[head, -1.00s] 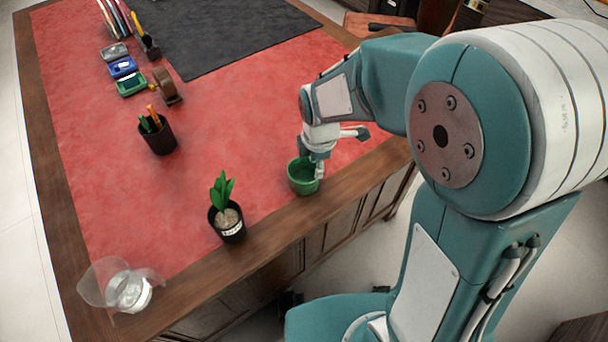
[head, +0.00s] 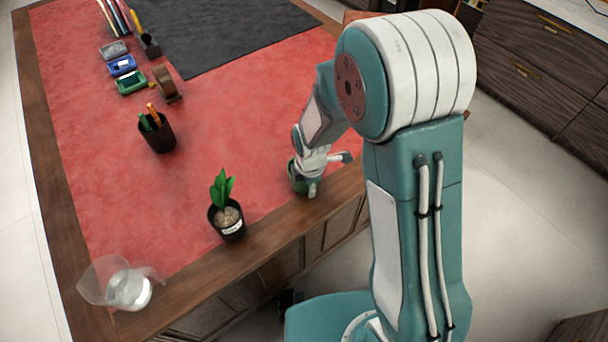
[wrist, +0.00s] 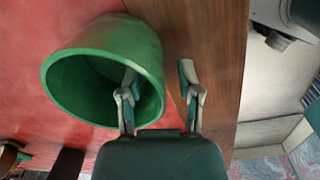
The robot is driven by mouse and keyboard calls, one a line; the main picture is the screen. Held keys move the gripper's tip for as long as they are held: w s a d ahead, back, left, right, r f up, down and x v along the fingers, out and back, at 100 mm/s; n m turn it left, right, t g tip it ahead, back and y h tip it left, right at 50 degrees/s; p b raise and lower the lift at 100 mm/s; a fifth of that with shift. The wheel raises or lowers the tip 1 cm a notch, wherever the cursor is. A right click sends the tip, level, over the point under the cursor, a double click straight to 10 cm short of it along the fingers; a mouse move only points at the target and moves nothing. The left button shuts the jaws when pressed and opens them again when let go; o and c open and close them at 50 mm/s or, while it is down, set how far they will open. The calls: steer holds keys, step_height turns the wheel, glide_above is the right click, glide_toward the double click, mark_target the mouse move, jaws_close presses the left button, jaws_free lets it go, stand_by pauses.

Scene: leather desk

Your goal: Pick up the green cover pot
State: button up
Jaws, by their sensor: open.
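The green cover pot (wrist: 75,60) is an empty round pot near the wooden front edge of the desk. In the head view the pot (head: 295,178) is mostly hidden behind my gripper (head: 315,180). In the wrist view my gripper (wrist: 160,88) is open, with one finger inside the pot's mouth and the other outside over the wooden edge. The pot's near wall lies between the two fingers. I cannot tell whether either finger touches it.
A potted plant (head: 228,218) stands left of the pot along the front edge. A clear container (head: 125,288) is at the near left corner. A black pen cup (head: 157,135) stands farther back. The red leather (head: 250,120) between is clear.

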steer(key=shift+f, duration=0.35)
jaws_close()
steer(key=shift+r, duration=0.15)
